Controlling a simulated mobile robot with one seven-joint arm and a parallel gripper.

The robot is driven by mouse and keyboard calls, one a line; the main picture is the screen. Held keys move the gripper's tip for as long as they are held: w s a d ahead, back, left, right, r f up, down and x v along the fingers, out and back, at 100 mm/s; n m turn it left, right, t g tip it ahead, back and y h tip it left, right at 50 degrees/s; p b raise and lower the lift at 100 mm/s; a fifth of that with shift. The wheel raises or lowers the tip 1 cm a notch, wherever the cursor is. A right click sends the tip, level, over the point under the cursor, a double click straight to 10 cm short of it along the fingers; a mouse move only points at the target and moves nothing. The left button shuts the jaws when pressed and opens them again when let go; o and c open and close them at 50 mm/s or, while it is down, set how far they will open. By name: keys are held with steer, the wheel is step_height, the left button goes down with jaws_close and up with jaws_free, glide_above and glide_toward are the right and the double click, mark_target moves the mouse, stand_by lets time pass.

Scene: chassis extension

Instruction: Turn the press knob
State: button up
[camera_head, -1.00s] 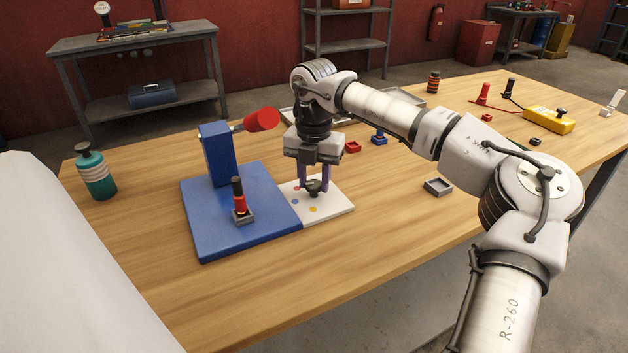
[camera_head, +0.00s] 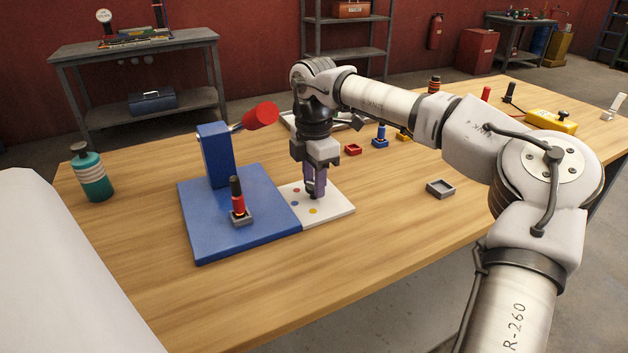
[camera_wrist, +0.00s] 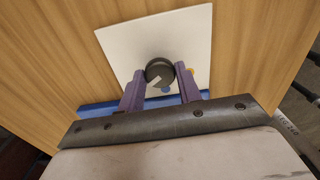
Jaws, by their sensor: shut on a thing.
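The press knob (camera_wrist: 158,70) is a round black knob with a pale pointer mark, set on a white plate with red, blue and yellow dots (camera_head: 333,206). In the wrist view it sits between the two purple fingers of my gripper (camera_wrist: 160,77). My gripper (camera_head: 315,190) points straight down over the plate in the head view and is shut on the knob. In the head view the fingers hide most of the knob. The press is a blue stand (camera_head: 216,157) on a blue base (camera_head: 200,225), with a red-ended lever (camera_head: 260,115).
A red and black cylinder (camera_head: 237,196) stands in a grey holder on the blue base. A green bottle (camera_head: 92,175) stands at the left. A grey tray (camera_head: 440,188), a red tray (camera_head: 353,149) and a yellow box (camera_head: 552,121) lie to the right. The table front is clear.

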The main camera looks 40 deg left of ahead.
steer(key=shift+m, duration=0.3)
steer(key=o, duration=1)
step_height(320, 180, up, 14)
steer(key=shift+d+f, duration=0.1)
steer(key=shift+f, duration=0.05)
stand_by(0.6)
